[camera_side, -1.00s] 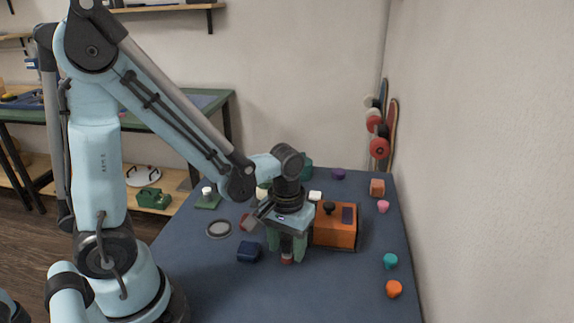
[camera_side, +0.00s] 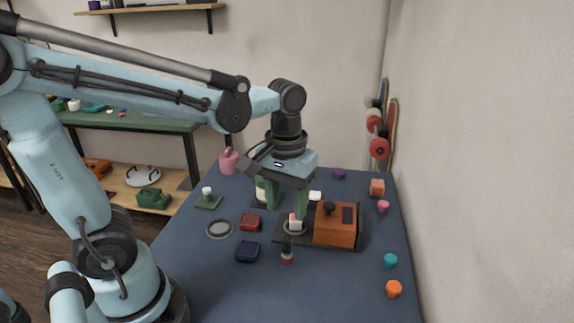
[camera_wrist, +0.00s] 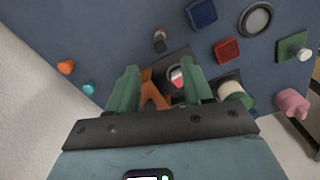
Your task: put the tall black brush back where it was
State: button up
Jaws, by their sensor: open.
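A small upright piece with a black top and a reddish lower part (camera_side: 287,251), which looks like the tall black brush, stands on the blue mat in front of the dark plate. It also shows in the wrist view (camera_wrist: 159,40). A white-and-red piece (camera_side: 295,222) sits on a round seat on the dark plate, left of the orange box (camera_side: 335,228); the wrist view shows it too (camera_wrist: 177,78). My gripper (camera_side: 287,207) is open and empty above the plate, behind the black-topped piece. One finger partly overlaps the white-and-red piece in the side view.
A dark blue block (camera_side: 248,251), a red block (camera_side: 250,221) and a grey ring dish (camera_side: 219,229) lie to the left. A pink mug (camera_side: 228,161) stands at the back left. Teal (camera_side: 390,260) and orange (camera_side: 394,288) pieces lie at the right. The front mat is clear.

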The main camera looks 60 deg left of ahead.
jog(key=shift+s+a+r+m+t, duration=0.1)
jog(key=shift+r+m+t, duration=0.1)
jog(key=shift+m+t, duration=0.15)
jog(key=shift+s+a+m+t, duration=0.1)
jog(key=shift+m+t, duration=0.35)
jog(key=shift+t, duration=0.2)
jog(key=shift+s+a+m+t, duration=0.1)
jog(key=shift+m+t, duration=0.3)
jog(key=shift+t, duration=0.2)
jog(key=shift+w+a+r+m+t, duration=0.1)
jog(key=shift+a+r+m+t, duration=0.05)
jog(key=shift+m+t, duration=0.75)
jog(key=shift+w+a+r+m+t, duration=0.15)
jog(key=shift+m+t, duration=0.45)
jog(key=shift+t, duration=0.5)
jog(key=shift+s, duration=0.1)
